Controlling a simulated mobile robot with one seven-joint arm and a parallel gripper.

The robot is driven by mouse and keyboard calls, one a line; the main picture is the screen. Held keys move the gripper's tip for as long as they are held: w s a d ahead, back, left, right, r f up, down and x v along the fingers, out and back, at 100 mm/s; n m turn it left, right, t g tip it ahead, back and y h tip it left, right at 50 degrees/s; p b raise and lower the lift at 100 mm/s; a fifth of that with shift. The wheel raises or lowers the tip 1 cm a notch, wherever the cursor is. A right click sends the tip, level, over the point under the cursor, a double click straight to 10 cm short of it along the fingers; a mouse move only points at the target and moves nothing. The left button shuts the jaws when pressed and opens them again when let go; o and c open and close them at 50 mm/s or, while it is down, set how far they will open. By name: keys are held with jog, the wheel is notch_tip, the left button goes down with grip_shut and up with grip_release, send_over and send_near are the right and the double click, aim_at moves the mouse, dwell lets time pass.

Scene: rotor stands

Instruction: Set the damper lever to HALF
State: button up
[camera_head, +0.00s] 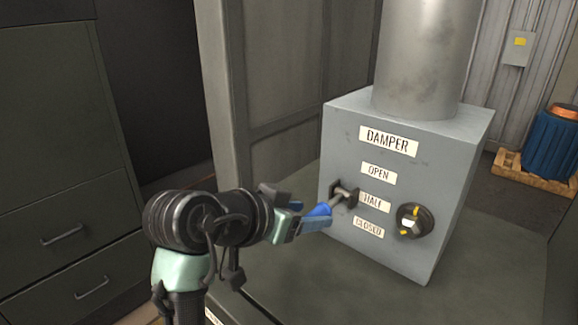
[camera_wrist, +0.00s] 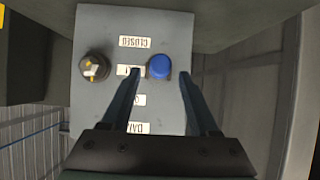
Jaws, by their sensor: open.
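The damper box (camera_head: 345,130) is a grey cabinet with labels OPEN (camera_head: 379,172), HALF (camera_head: 374,203) and CLOSED (camera_head: 368,228) from top to bottom. The lever (camera_head: 341,197) sticks out from a dark bracket left of the labels, close to the height of HALF. Its blue knob (camera_wrist: 158,67) is seen end-on in the wrist view, roughly level with the partly hidden middle label. My gripper (camera_head: 308,216) is open at the lever's outer end. In the wrist view its fingers (camera_wrist: 160,74) stand on either side of the knob, with gaps showing; contact cannot be seen.
A round black dial (camera_head: 414,220) with yellow marks sits right of the labels. A thick grey pipe (camera_head: 425,60) rises from the box. A grey panel (camera_head: 270,75) stands behind my arm. A blue barrel (camera_head: 553,145) on a pallet is far right.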

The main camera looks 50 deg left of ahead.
jog(key=b+v, duration=0.1)
jog(key=v, duration=0.4)
jog(key=shift+s+r, duration=0.1)
jog(key=shift+s, duration=0.05)
dwell(0.4)
jog(key=w+d+r+m+t+b, duration=0.1)
jog(key=w+d+r+t+b, duration=0.1)
jog(key=w+d+r+t, duration=0.45)
jog(key=w+d+r+t+b, duration=0.1)
jog(key=w+d+r+b, duration=0.3)
jog(key=d, duration=0.5)
jog(key=s+d+r+m+t+h+b, duration=0.1)
jog(key=s+d+r+t, duration=0.2)
jog(key=d, duration=0.6)
jog(key=s+d+r+t+h+b, duration=0.1)
jog(key=s+d+r+t+h, duration=0.1)
jog(key=s+d+r+t, duration=0.2)
jog(key=d+r+t, duration=0.1)
jog(key=d+r, duration=0.2)
jog(key=d, duration=0.2)
jog(key=shift+d+r+m, duration=0.15)
jog(key=shift+r+m, duration=0.05)
jog(key=shift+m, duration=0.2)
